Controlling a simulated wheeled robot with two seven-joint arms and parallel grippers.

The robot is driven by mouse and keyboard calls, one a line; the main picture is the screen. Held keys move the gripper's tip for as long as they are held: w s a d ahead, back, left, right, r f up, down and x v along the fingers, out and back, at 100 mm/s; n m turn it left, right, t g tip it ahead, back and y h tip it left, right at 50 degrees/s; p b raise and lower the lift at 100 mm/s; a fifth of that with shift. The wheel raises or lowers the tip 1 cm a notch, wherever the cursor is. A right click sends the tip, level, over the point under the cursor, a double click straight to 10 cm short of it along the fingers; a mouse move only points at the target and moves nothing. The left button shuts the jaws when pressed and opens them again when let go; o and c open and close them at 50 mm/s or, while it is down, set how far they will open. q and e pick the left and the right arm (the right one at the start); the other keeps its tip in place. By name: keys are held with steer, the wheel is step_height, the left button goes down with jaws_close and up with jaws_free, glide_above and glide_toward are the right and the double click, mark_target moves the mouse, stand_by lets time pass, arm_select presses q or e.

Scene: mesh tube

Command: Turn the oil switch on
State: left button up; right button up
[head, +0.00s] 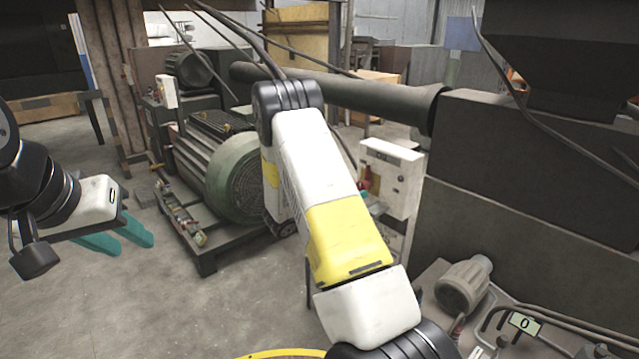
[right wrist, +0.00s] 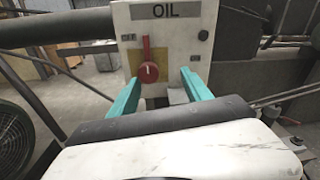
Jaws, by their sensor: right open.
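The oil switch (right wrist: 148,72) is a red rotary knob on a yellow plate in the right wrist view. Its handle points up, with an OFF label at upper left and an ON label at lower right. The white box (right wrist: 180,35) marked OIL carries it. My right gripper (right wrist: 160,76) is open, its teal fingers on either side of the knob; I cannot tell whether they touch it. In the head view the box (head: 400,180) is partly behind my right arm. My left gripper (head: 127,236) is open and empty at the left, far from the box.
A green motor (head: 232,170) on a dark frame stands left of the box. A dark pipe (head: 380,100) runs behind it into a large dark machine (head: 520,170) at the right. A grey machine part (head: 465,285) lies at lower right. The floor at lower left is clear.

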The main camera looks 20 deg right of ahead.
mark_target(360, 187)
steer(key=shift+n+t, duration=0.5)
steer(key=shift+n, duration=0.1)
steer(key=w+d, duration=0.1)
steer(key=d, duration=0.1)
steer(key=w+d, duration=0.2)
steer(key=w+d+f, duration=0.1)
steer(key=shift+w+d, duration=0.3)
steer(key=shift+d, duration=0.1)
jaws_close()
